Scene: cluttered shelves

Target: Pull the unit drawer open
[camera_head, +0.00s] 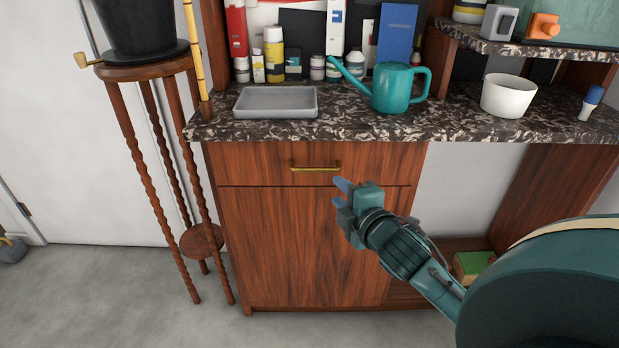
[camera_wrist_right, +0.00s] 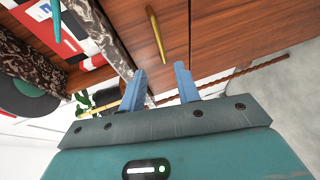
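The unit drawer (camera_head: 260,160) is a wooden front just under the dark speckled counter, and it looks closed. Its brass bar handle (camera_head: 316,168) runs across the middle; it also shows in the right wrist view (camera_wrist_right: 155,36), ahead of the fingers. My right gripper (camera_head: 339,192) is in front of the unit, just below and right of the handle. In the right wrist view my right gripper (camera_wrist_right: 160,86) has its two blue fingers apart with nothing between them, and the handle lies beyond the fingertips. My left gripper is not in view.
The counter (camera_head: 350,127) holds a grey tray (camera_head: 276,102), a teal watering can (camera_head: 392,88) and a white pot (camera_head: 508,96). A tall wooden plant stand (camera_head: 140,72) stands close on the left. Grey floor (camera_head: 130,300) is clear in front.

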